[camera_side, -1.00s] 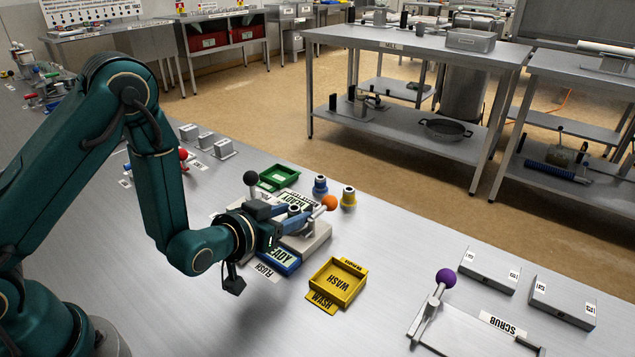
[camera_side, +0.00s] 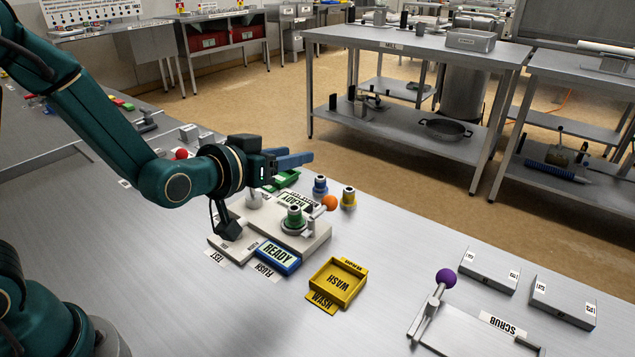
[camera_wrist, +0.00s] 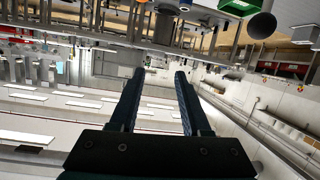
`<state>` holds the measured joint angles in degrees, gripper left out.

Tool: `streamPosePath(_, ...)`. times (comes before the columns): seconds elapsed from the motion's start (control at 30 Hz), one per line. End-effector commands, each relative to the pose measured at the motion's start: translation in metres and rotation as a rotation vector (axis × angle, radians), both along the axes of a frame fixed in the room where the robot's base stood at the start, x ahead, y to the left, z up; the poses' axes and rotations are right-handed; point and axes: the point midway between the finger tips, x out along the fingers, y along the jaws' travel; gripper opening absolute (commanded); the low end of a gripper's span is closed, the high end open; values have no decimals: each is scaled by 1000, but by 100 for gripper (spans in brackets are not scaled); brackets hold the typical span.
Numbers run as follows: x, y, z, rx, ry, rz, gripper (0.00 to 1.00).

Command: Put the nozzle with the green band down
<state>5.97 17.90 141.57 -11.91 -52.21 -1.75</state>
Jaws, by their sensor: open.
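The nozzle with the green band (camera_side: 295,217) stands upright on the pale station block (camera_side: 316,240) in the side view, beside the lever with the orange ball (camera_side: 329,203). My gripper (camera_side: 308,158) is raised above and behind the station, fingers pointing right and empty. In the wrist view my gripper (camera_wrist: 157,75) shows two spread fingers with nothing between them. The nozzle cannot be made out in the wrist view.
A blue-banded nozzle (camera_side: 320,186) and a yellow-banded nozzle (camera_side: 348,197) stand behind the station. A green tray (camera_side: 285,181) sits behind, partly hidden by my gripper.

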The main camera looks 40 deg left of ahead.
Motion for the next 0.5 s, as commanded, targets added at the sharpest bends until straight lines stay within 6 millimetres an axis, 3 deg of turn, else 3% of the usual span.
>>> streamPosePath(0.03,-4,0,18,-10,-9,-7,47)
streamPosePath(0.2,-27,-2,49,-26,48,-43,47)
streamPosePath(0.33,-56,-4,60,-22,129,-73,47)
streamPosePath(0.5,-102,-5,57,3,278,-108,47)
